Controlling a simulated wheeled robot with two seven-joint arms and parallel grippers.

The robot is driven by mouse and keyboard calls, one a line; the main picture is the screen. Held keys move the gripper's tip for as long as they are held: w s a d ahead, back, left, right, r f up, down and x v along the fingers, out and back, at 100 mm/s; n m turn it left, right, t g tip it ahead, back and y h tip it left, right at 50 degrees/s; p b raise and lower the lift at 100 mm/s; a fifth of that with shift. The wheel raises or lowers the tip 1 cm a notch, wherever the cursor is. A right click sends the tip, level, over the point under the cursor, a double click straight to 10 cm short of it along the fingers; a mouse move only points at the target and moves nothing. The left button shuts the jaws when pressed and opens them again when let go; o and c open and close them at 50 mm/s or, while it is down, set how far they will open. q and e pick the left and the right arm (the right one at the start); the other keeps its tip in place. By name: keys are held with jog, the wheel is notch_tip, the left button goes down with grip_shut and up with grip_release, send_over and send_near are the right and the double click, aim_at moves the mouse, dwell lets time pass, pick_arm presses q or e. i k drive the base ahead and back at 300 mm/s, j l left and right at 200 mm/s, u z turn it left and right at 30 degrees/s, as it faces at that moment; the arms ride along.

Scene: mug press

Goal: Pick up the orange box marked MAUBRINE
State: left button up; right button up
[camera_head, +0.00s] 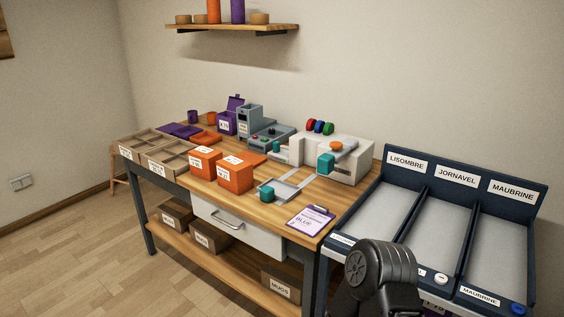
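Two orange boxes stand side by side on the wooden workbench. The left orange box (201,167) and the slightly nearer right orange box (233,181) each carry white labels, but the print is too small to read, so I cannot tell which is marked MAUBRINE. Neither box is touched by a gripper. Neither of my grippers shows in the head view; only a dark, rounded link of my arm shows at the bottom right, in front of the sorting rack.
The workbench (270,211) also holds a white machine (352,167), a grey machine (250,121), cardboard trays (168,161) and a clipboard (310,219). A dark blue rack (456,158) with three empty lanes, LISOMBRE, JORNAVEL and MAUBRINE, stands at right. Cardboard bins (211,236) sit below.

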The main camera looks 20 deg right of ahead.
aim_at(235, 174)
jog(key=i+j+z, duration=0.45)
jog(key=z, duration=0.3)
jog(key=i+j+z, duration=0.15)
jog(key=j+z, duration=0.2)
jog(key=i+j+z, duration=0.1)
jog(key=j+z, duration=0.25)
jog(key=j, duration=0.15)
jog(key=j+z, duration=0.35)
jog(key=i+j, duration=0.05)
